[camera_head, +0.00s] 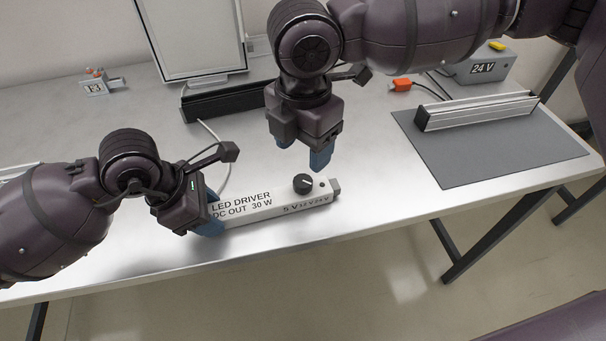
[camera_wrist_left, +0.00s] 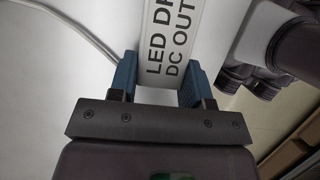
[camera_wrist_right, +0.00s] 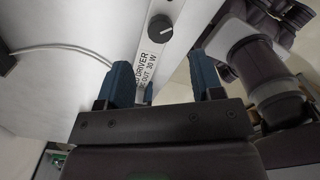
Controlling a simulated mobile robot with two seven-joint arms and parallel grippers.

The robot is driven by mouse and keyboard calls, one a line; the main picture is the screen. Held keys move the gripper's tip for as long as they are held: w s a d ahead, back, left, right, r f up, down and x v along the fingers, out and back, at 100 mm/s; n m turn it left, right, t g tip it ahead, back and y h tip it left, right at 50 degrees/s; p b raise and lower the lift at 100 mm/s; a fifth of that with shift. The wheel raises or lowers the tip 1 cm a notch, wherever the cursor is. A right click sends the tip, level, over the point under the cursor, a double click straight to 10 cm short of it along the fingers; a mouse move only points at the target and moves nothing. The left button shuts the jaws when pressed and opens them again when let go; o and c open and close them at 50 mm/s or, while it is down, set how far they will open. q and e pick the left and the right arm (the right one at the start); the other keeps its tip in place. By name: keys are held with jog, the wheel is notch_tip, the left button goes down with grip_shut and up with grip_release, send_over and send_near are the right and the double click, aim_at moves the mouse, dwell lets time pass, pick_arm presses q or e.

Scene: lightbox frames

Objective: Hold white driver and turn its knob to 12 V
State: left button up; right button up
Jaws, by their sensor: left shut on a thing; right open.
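The white driver (camera_head: 262,208) lies near the front edge of the table, labelled "LED DRIVER DC OUT 30 W". Its black knob (camera_head: 303,183) is near its right end, beside the marks 5 V, 12 V and 24 V; the pointer's setting is too small to tell. My left gripper (camera_head: 212,212) is shut on the driver's left end, one finger on each side in the left wrist view (camera_wrist_left: 155,82). My right gripper (camera_head: 318,150) is open and empty above the knob, apart from it. The knob also shows ahead of the fingers in the right wrist view (camera_wrist_right: 160,29).
A grey mat (camera_head: 480,150) with an aluminium profile (camera_head: 478,110) lies at the right. A "24 V" box (camera_head: 483,67) stands behind it, with an orange connector (camera_head: 401,85) nearby. A framed panel (camera_head: 192,38) and black bar (camera_head: 222,100) stand at the back. A white cable (camera_head: 226,150) runs behind the driver.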

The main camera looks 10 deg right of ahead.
aim_at(303, 180)
notch_tip(303, 180, down, 8)
jog(key=shift+r, duration=0.2)
jog(key=shift+c, duration=0.3)
jog(key=c, duration=0.9)
jog(key=shift+o, duration=0.2)
jog(key=shift+m, duration=0.3)
jog(key=m, duration=0.4)
jog(key=shift+m, duration=2.1)
